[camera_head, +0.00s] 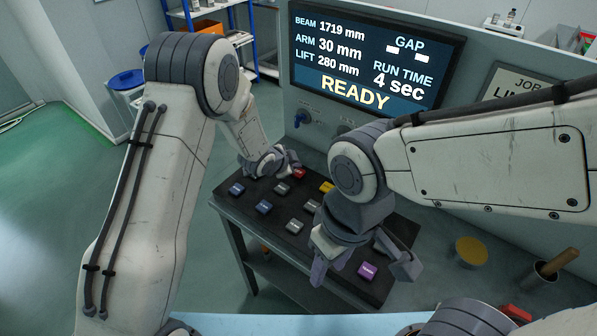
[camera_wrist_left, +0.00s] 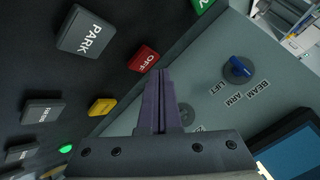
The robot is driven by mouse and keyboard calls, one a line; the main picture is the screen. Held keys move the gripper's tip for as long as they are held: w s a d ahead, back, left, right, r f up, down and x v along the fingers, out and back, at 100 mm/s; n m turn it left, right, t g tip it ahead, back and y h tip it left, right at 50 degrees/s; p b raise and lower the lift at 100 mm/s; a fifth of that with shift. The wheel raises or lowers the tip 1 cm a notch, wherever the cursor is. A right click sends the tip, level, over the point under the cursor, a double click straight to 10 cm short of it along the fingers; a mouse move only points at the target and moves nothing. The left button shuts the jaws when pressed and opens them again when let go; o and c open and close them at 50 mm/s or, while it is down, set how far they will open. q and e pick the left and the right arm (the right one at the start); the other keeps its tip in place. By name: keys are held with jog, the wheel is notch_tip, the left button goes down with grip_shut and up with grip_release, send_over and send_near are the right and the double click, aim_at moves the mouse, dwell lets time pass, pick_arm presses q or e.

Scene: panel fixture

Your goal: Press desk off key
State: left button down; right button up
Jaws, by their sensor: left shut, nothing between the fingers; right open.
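The red key marked OFF (camera_wrist_left: 144,57) is on the dark key desk (camera_head: 262,211). In the head view the red key (camera_head: 299,173) shows at the desk's back edge, partly covered by my left gripper (camera_head: 292,160). In the left wrist view my left gripper (camera_wrist_left: 160,76) is shut and empty, its fingertips just beside the red key's lower right corner. I cannot tell whether they touch it. My right gripper (camera_head: 362,270) is open and empty over the desk's right part, near the purple key (camera_head: 367,271).
A grey PARK key (camera_wrist_left: 86,34) and a yellow key (camera_wrist_left: 102,106) flank the red one. A panel with a blue LIFT knob (camera_wrist_left: 238,70) stands close behind. The screen (camera_head: 370,60) reads READY.

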pick_arm(q)
jog(key=shift+f, duration=0.15)
dwell(0.4)
jog(key=shift+f+b, duration=0.25)
jog(key=shift+b, duration=0.2)
jog(key=shift+f+b, duration=0.45)
dwell(0.5)
dwell(0.3)
jog(key=shift+r+p, duration=0.65)
jog(key=shift+r, duration=0.2)
notch_tip(320, 180, up, 5)
jog(key=p, duration=0.3)
jog(key=shift+p, duration=0.4)
